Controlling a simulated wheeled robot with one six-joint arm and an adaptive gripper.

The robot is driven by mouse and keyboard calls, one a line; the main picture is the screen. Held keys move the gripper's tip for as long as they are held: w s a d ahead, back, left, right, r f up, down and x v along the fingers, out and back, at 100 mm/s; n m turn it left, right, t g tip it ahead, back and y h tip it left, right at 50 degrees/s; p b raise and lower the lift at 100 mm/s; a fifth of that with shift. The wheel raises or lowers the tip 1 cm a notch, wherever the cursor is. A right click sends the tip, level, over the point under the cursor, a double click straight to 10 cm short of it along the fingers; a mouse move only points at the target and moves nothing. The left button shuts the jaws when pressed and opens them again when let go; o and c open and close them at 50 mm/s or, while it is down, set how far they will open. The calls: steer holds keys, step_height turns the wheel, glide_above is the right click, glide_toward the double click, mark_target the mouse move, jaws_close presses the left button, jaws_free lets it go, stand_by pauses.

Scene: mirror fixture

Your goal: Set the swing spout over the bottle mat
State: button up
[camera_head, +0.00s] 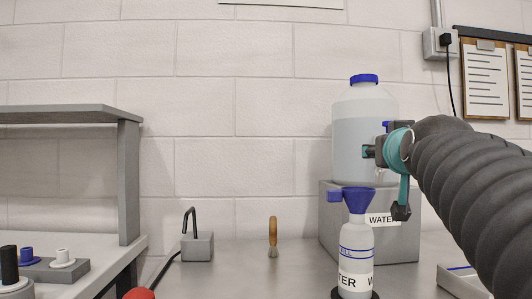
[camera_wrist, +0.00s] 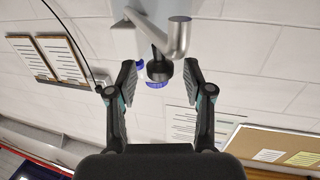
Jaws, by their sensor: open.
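My gripper (camera_head: 384,175) is open in front of the large water jug, at the right of the head view; it also shows in the wrist view (camera_wrist: 160,72). In the wrist view a bent metal tube, seemingly the swing spout (camera_wrist: 172,40), reaches to the gap between the open fingers, with a dark round end. I cannot tell whether the fingers touch it. In the head view my gripper mostly hides the spout. A bottle (camera_head: 356,242) with a blue funnel (camera_head: 350,199) stands upright on the dark bottle mat (camera_head: 336,294), left of and below my gripper.
The blue-capped jug (camera_head: 352,120) stands on a grey box (camera_head: 329,230) labelled WATER. A brush (camera_head: 273,236) and a small grey block (camera_head: 197,246) with a dark hook stand left of the bottle. A grey shelf (camera_head: 128,180) is at far left. Bare counter lies between block and brush.

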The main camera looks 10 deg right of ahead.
steer(key=v, duration=1)
steer(key=shift+s, duration=0.1)
